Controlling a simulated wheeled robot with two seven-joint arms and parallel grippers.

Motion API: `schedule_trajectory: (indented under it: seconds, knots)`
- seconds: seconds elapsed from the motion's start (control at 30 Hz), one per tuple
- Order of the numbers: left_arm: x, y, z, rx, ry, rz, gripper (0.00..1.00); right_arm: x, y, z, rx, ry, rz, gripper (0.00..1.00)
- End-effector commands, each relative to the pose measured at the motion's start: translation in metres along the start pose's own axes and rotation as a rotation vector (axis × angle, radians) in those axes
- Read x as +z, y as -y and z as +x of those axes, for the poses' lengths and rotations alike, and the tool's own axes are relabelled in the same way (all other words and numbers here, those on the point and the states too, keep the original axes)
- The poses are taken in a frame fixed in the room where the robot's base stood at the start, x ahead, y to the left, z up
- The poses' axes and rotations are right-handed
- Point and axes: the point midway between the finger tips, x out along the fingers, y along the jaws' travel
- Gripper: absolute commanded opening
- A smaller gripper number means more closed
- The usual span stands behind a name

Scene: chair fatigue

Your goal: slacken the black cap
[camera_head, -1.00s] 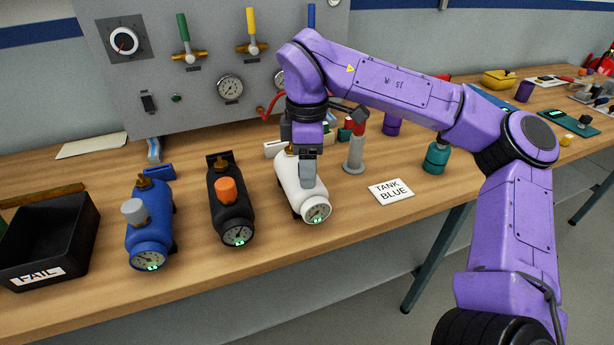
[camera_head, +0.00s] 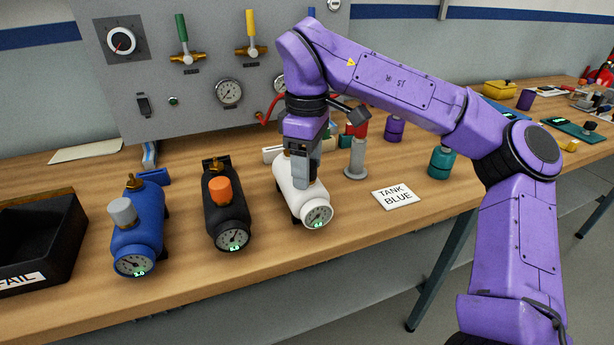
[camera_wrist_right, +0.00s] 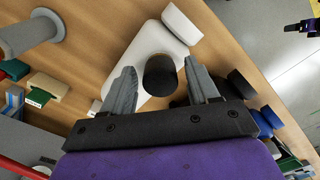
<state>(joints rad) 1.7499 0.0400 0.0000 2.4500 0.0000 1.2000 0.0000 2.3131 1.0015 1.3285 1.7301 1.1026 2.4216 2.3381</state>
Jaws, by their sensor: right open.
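The black cap (camera_wrist_right: 160,75) is a short dark cylinder on top of the white tank (camera_wrist_right: 143,45). In the head view the white tank (camera_head: 318,203) stands on the bench with its gauge facing the front, and my right gripper hides the cap. My right gripper (camera_head: 304,184) points down over the tank. In the wrist view the open fingers of my right gripper (camera_wrist_right: 161,72) are on either side of the cap, with gaps visible. Whether the fingertips are level with the cap I cannot tell. My left gripper is not seen.
Left of the white tank stand a black tank (camera_head: 226,221) with an orange cap and a blue tank (camera_head: 139,236) with a grey cap. A black FAIL bin (camera_head: 72,232) is at far left.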

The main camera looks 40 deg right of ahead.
Motion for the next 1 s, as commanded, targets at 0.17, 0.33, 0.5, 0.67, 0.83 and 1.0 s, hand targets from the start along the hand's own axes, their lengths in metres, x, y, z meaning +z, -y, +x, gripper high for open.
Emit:
schedule_trajectory:
  seconds: [0.17, 0.33, 0.5, 0.67, 0.83, 1.0]
  knots:
    - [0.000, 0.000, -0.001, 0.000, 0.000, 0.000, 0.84, 0.000, 0.000, -0.001, 0.000, 0.000, -0.001, 0.53]
    - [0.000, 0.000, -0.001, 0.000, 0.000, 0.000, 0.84, 0.000, 0.000, -0.001, 0.000, 0.000, -0.002, 0.14]
    - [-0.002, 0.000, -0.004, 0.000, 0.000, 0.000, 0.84, 0.000, 0.000, -0.003, 0.000, 0.000, -0.063, 0.14]
    - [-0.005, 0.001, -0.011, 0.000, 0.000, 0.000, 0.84, 0.000, 0.000, -0.003, 0.000, 0.000, -0.314, 0.14]
    - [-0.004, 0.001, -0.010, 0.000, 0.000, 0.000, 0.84, 0.000, 0.000, -0.001, 0.000, -0.001, -0.357, 0.14]
    - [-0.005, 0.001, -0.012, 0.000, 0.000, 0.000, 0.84, 0.000, 0.000, -0.002, 0.001, 0.000, -0.386, 0.14]
